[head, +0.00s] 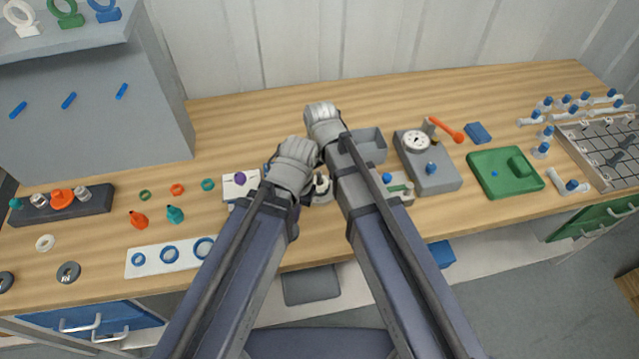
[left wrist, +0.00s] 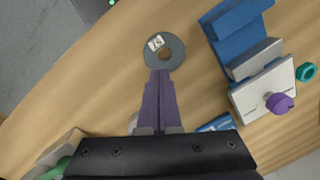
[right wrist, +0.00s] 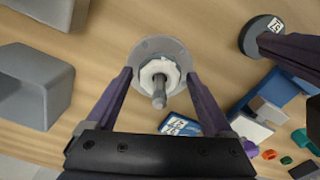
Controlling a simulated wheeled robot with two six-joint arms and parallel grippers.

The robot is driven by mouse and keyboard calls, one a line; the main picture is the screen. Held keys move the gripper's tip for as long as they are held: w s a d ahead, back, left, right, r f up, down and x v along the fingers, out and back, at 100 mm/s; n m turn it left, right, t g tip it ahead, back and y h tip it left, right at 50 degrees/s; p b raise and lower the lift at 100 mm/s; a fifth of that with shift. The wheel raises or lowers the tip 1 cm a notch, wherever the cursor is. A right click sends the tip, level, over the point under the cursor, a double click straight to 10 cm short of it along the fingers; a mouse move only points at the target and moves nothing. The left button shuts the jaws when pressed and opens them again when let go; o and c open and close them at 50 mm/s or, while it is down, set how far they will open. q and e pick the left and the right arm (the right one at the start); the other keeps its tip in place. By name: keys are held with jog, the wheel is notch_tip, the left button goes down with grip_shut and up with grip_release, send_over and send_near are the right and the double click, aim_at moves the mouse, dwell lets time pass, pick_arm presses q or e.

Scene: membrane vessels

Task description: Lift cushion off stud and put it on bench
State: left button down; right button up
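A dark grey ring with a white label (left wrist: 164,51), which I take as the cushion, is at the tips of my left gripper (left wrist: 160,73), whose fingers are shut on its edge. In the right wrist view the ring (right wrist: 262,36) shows at the upper right, apart from the stud. The stud (right wrist: 159,98) rises from a round grey base (right wrist: 150,46) with a white, nut-like collar (right wrist: 159,73) around it. My right gripper (right wrist: 158,75) is open, its fingers on either side of the stud. In the head view my wrists hide both fingertips.
A grey open box (right wrist: 35,85) stands left of the stud in the right wrist view. A blue stand (left wrist: 243,35) and a white block with a purple knob (left wrist: 280,103) are near the ring. Bare bench (head: 250,115) lies behind my wrists.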

jog(key=c, duration=1.2)
